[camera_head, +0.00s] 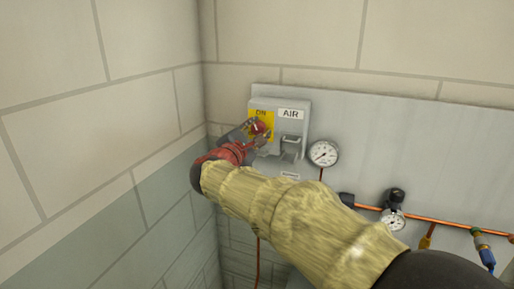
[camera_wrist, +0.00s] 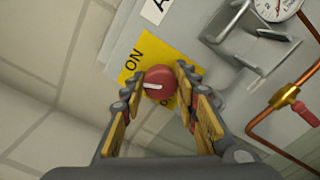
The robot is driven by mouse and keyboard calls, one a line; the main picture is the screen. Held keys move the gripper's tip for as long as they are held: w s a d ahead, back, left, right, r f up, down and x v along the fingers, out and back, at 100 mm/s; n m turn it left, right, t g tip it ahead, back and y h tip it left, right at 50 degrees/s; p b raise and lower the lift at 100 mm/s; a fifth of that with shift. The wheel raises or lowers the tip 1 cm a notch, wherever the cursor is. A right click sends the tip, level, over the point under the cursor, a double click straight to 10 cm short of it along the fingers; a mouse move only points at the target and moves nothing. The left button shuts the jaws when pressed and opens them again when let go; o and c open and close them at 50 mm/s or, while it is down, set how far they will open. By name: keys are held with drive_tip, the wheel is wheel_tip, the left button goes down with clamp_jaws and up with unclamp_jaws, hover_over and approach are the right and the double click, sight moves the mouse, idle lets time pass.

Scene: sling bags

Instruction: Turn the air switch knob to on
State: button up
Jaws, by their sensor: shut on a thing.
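The air switch knob (camera_wrist: 161,80) is round and red with a white pointer mark. It sits on a yellow plate (camera_wrist: 134,68) with the word ON at its upper left in the wrist view. The white mark points left in that view; the lettering below the knob is mostly hidden. My gripper (camera_wrist: 156,88) is shut on the knob, one finger on each side of it. In the head view, the knob (camera_head: 260,127) is partly covered by the gripper (camera_head: 254,133), which reaches the grey AIR box (camera_head: 293,127) from the lower left.
A grey bracket (camera_wrist: 254,42) juts out just right of the gripper in the wrist view. A pressure gauge (camera_head: 323,153) and copper pipe (camera_head: 437,219) with valves are mounted to the right. A block wall (camera_head: 95,120) stands close on the left.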

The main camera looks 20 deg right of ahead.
drive_tip(key=m+b, duration=0.1)
drive_tip(key=b, duration=0.1)
drive_tip(key=m+b, duration=0.1)
drive_tip(key=b, duration=0.1)
drive_tip(key=m+b, duration=0.1)
drive_tip(key=b, duration=0.1)
drive_tip(key=shift+f+m, duration=0.25)
drive_tip(key=shift+m, duration=0.15)
drive_tip(key=shift+m+b, duration=0.3)
drive_tip(key=shift+b, duration=0.15)
drive_tip(key=shift+r, duration=0.15)
drive_tip(key=o, duration=1.2)
drive_tip(key=shift+c, duration=0.2)
drive_tip(key=v, duration=1.2)
